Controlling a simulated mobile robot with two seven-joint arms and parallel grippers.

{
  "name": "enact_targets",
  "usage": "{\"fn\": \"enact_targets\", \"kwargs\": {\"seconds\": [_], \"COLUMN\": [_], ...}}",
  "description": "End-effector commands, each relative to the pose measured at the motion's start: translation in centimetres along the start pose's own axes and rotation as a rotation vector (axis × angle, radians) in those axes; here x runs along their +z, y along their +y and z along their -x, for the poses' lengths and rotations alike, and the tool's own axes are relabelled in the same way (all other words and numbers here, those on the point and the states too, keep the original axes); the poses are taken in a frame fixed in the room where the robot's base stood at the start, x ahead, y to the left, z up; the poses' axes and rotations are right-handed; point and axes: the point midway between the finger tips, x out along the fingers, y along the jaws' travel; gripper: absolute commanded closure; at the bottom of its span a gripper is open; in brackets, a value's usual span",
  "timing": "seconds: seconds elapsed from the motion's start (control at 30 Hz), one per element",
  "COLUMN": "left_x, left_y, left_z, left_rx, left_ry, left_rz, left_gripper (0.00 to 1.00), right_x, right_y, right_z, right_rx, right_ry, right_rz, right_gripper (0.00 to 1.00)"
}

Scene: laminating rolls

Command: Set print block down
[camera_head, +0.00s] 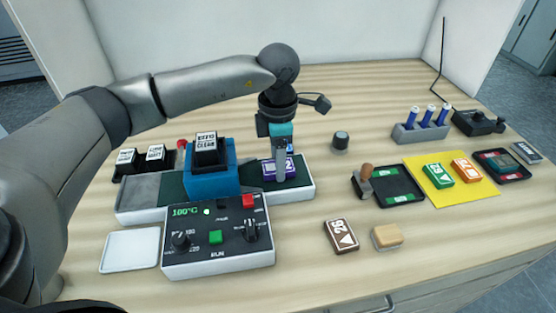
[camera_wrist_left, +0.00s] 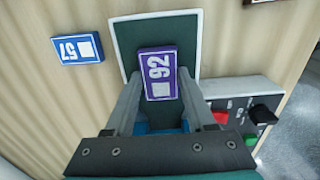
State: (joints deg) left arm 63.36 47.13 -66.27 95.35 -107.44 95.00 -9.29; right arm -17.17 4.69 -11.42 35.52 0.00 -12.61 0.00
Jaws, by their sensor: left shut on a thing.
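The purple block (camera_head: 289,167) is partly hidden by the fingers in the head view. It is at or just above the belt; I cannot tell whether it touches. In the wrist view the white-edged green belt (camera_wrist_left: 135,48) shows behind the block. My right gripper is not in view.
A blue housing (camera_head: 210,180) stands left of the gripper, with a control panel (camera_head: 218,235) in front. Right are a brown block (camera_head: 341,236), a black tray (camera_head: 400,186) and a yellow mat (camera_head: 470,199). Front-right table is bare.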

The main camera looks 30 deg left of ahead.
Motion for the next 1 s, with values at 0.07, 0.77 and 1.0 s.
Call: {"fn": "enact_targets", "kwargs": {"seconds": [0.07, 0.77, 1.0], "left_x": [0.0, 0.0, 0.1], "left_y": [0.0, 0.0, 0.1], "left_z": [0.1, -0.2, 1.8], "left_rx": [0.001, 0.0, 0.002], "left_ry": [-0.001, 0.0, -0.002], "left_rz": [0.0, 0.0, 0.001], "left_gripper": [0.99, 0.15, 0.15], "right_x": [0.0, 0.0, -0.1], "right_y": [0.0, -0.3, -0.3], "right_z": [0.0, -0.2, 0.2], "right_rx": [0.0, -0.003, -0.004], "right_ry": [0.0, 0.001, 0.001], "right_rz": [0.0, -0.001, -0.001], "right_gripper": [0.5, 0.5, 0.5]}}
